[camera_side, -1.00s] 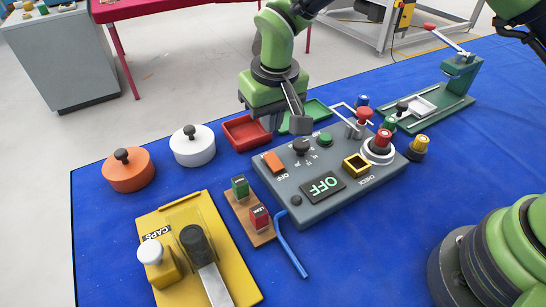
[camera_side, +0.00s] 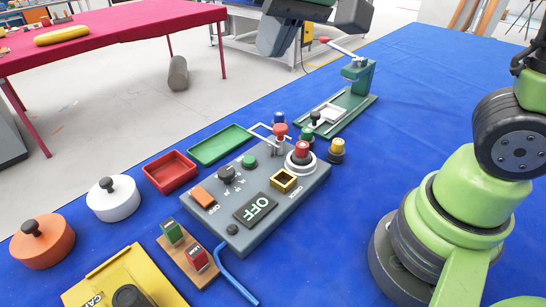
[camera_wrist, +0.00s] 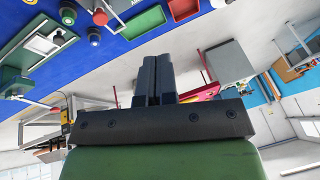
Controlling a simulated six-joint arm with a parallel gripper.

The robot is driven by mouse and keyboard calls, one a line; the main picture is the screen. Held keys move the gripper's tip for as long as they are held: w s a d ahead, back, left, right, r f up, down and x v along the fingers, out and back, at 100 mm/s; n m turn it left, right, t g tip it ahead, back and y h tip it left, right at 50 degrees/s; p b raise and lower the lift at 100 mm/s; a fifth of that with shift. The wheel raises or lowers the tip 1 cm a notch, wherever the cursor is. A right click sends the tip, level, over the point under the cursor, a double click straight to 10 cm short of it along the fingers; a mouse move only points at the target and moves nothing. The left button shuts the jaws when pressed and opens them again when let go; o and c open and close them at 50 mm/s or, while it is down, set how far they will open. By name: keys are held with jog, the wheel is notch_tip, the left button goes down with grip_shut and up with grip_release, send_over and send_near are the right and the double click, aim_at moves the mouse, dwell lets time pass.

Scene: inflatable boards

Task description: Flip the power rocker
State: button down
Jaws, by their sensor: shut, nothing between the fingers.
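The power rocker (camera_side: 202,197) is an orange switch near the left end of the grey console (camera_side: 285,217), with OFF printed beside it. My gripper (camera_side: 272,46) is at the top of the side view, raised high and well away from the rocker, partly cut off by the frame edge. In the wrist view its two dark fingers (camera_wrist: 154,66) are pressed together with nothing between them. The rocker cannot be made out in the wrist view.
A red tray (camera_side: 170,172) and a green tray (camera_side: 220,145) lie behind the console. A red-and-green block stand (camera_side: 187,256) and a blue bent rod (camera_side: 237,277) lie in front. A green press (camera_side: 350,92) stands beyond.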

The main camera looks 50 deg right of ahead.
jog(key=s+d+r+m+t, duration=0.1)
jog(key=s+d+t, duration=0.1)
jog(key=s, duration=1.1)
jog(key=shift+s+d+r+m+t, duration=0.15)
jog(key=shift+d+m+t, duration=0.2)
jog(key=shift+d, duration=0.5)
jog(key=w+a+m+g, duration=0.35)
jog(key=w+m, duration=0.35)
jog(key=w, duration=0.5)
jog(key=w+a+f+m+g+h, duration=0.1)
jog(key=w+a+f+m, duration=0.6)
jog(key=f, duration=0.5)
jog(key=w+a, duration=0.2)
jog(key=a, duration=0.1)
jog(key=shift+f+g+h, duration=0.3)
jog(key=shift+f, duration=0.1)
